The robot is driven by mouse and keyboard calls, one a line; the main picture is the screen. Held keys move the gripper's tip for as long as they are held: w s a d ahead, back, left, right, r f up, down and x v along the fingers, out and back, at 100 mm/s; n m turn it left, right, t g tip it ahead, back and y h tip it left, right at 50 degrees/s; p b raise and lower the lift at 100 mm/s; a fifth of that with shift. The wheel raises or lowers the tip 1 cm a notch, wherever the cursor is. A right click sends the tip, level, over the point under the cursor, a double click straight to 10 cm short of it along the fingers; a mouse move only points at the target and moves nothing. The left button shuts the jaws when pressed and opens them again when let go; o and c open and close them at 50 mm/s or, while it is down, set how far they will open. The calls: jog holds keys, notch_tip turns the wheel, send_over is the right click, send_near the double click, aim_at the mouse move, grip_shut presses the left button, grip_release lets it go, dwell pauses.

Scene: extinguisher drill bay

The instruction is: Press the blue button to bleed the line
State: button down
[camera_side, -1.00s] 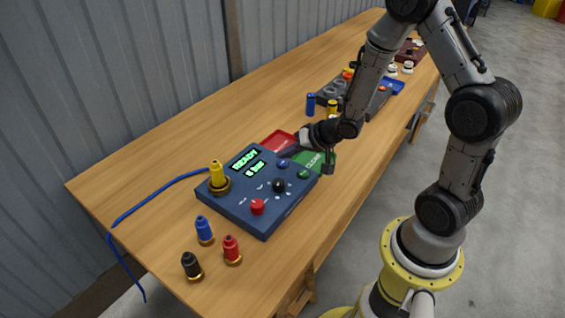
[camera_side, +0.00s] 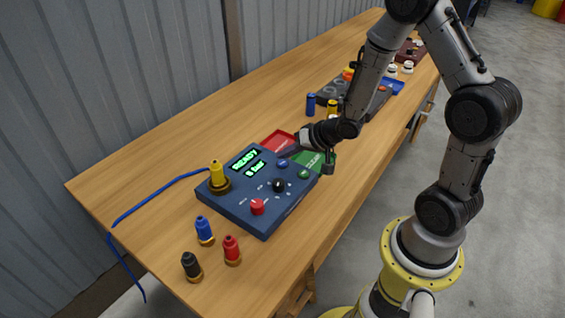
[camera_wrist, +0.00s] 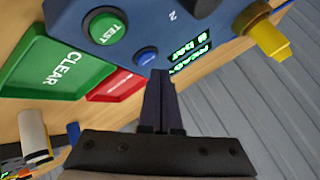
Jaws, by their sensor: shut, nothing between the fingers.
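The blue control box (camera_side: 238,203) sits on the wooden table with a lit display (camera_side: 247,164) that reads READY and a bar figure. Its blue button (camera_side: 283,164) is near the far edge and also shows in the wrist view (camera_wrist: 146,57). My gripper (camera_side: 284,155) is shut and empty, pointing at the far edge of the box. In the wrist view the fingertips (camera_wrist: 161,75) are close to the blue button, just right of it. I cannot tell whether they touch the box. A green TEST button (camera_wrist: 104,28) is left of the blue one.
A red tray (camera_side: 278,140) and a green CLEAR tray (camera_side: 322,160) lie behind the box. A yellow cylinder (camera_side: 217,174) stands at its left edge. Blue (camera_side: 204,229), red (camera_side: 232,248) and black (camera_side: 191,265) cylinders stand in front. The table left of the box is mostly clear.

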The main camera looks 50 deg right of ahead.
aim_at(285, 165)
jog(key=shift+f, duration=0.1)
jog(key=shift+f, duration=0.3)
jog(key=shift+f, duration=0.45)
dwell(0.6)
jog(key=shift+r, duration=0.15)
dwell(0.3)
jog(key=shift+r, duration=0.7)
jog(key=shift+r, duration=2.55)
jog(key=shift+a, duration=0.1)
